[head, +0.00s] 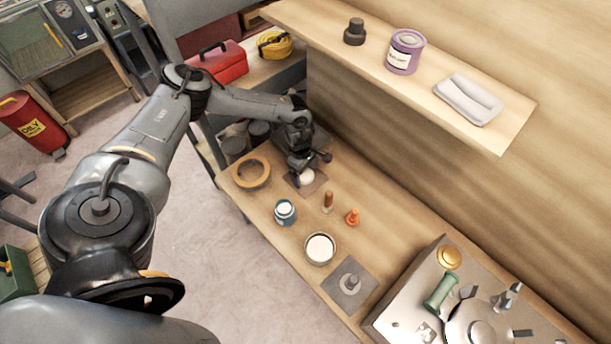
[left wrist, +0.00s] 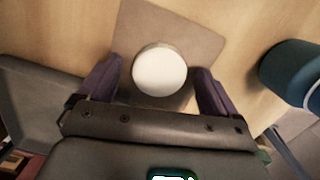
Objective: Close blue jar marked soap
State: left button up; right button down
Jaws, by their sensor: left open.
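The blue jar (head: 285,212) stands upright on the wooden counter, with a pale round top and a light label too small to read. Part of a blue jar (left wrist: 290,72) shows at the right edge of the left wrist view. A white round lid-like piece (head: 306,177) lies on a grey square mat behind the jar; it also shows in the left wrist view (left wrist: 159,70). My left gripper (head: 309,169) is open above this white piece, its fingers (left wrist: 158,76) on either side of it. I cannot tell whether they touch it. My right gripper is out of view.
A metal unit (head: 400,310) stands at right. A shelf (head: 330,28) overhangs the back.

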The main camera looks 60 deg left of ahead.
aim_at(305, 174)
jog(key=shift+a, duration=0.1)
pick_arm(q)
jog(key=c, duration=1.1)
jog(key=shift+r, duration=0.1)
